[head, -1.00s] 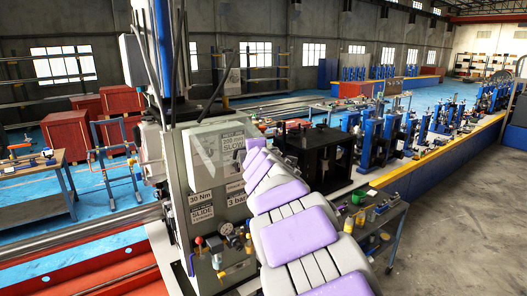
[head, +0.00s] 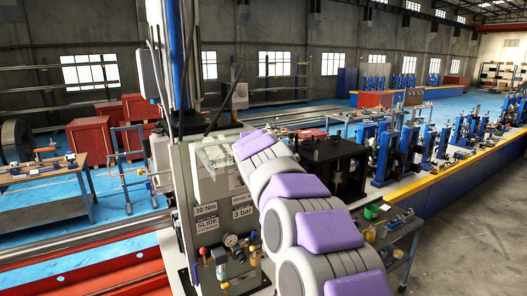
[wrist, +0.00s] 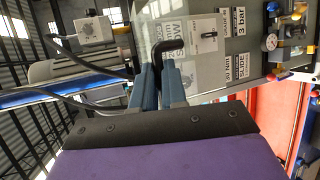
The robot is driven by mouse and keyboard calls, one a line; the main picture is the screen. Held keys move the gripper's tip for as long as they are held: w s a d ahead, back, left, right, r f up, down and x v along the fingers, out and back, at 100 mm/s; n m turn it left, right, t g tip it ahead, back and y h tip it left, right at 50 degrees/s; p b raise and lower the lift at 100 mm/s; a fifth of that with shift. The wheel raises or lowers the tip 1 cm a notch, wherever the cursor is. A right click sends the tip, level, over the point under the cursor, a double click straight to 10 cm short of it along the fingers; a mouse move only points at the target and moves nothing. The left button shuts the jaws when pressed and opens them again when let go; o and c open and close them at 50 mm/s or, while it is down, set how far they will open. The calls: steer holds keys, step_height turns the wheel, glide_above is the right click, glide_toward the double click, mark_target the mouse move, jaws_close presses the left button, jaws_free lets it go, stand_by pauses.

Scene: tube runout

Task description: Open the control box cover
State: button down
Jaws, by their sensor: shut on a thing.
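The control box (head: 185,180) is a grey upright cabinet left of centre in the head view, with labels and gauges. A pale, glossy cover panel (head: 211,156) shows on its upper front, partly hidden by my arm. How far the cover stands open cannot be told. In the wrist view, a grey panel with printed labels (wrist: 222,38) fills the upper middle. My gripper (wrist: 158,72) has two blue fingers shut on a black bent handle (wrist: 168,46) in front of that panel. The handle's far end is hard to make out. My gripper is hidden in the head view.
A pressure gauge and valves (head: 230,243) project low on the cabinet. A black machine block (head: 335,160) stands right of my arm, with a small cart (head: 400,240) below it. Dark cables (wrist: 95,68) run beside my fingers. Grey floor (head: 470,240) is clear at right.

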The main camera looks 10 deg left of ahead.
steer(key=shift+a+r, duration=0.2)
steer(key=shift+a, duration=0.25)
stand_by(0.3)
steer(key=c, duration=1.5)
jaws_free()
steer(key=shift+a+f, duration=0.1)
steer(key=shift+a, duration=0.05)
steer(key=shift+c, duration=0.2)
steer(key=shift+o, duration=1)
steer(key=shift+a, duration=0.55)
steer(key=shift+w+d, duration=0.15)
steer(key=shift+d, duration=0.15)
